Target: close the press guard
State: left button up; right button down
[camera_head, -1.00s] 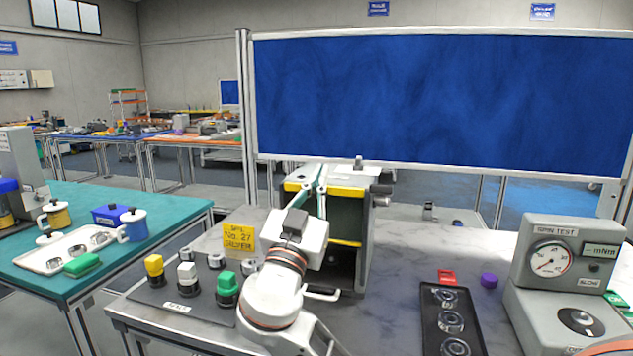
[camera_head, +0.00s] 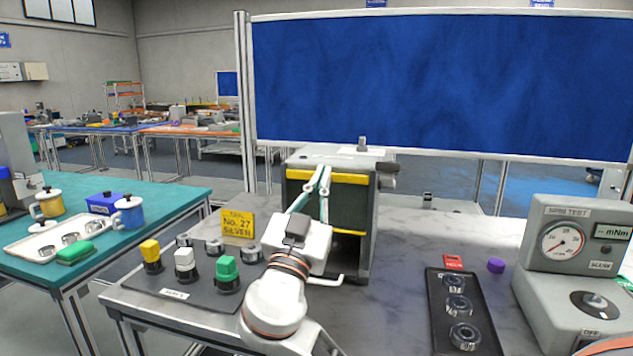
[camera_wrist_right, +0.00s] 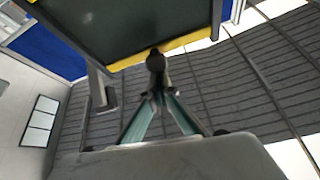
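The press (camera_head: 361,215) is a grey box-like machine at the back of the grey bench. Its guard (camera_head: 350,207) is a dark panel with yellow bars along its upper and lower edges; a dark opening shows below the lower bar. My right gripper (camera_head: 322,180) is in front of the guard at its upper yellow bar, fingers drawn together. In the right wrist view the guard (camera_wrist_right: 130,25) fills the top, and the gripper's tips (camera_wrist_right: 159,97) meet near a dark rounded piece by its yellow edge. Whether anything is held between them is unclear. My left gripper is out of view.
On the right are a black tray (camera_head: 435,325), a purple cap (camera_head: 496,265) and a spin tester (camera_head: 570,260). A blue board (camera_head: 440,85) stands behind.

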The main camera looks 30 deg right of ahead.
pick_arm(q)
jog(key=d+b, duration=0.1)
jog(key=b, duration=0.3)
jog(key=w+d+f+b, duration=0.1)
jog(key=b, duration=0.2)
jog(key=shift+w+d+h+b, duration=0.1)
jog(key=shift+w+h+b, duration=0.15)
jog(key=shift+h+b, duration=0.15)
pick_arm(e)
notch_tip(320, 180, down, 10)
jog(key=shift+f, duration=0.15)
jog(key=shift+w, duration=0.15)
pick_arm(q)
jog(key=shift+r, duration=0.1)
pick_arm(e)
jog(key=shift+d, duration=0.1)
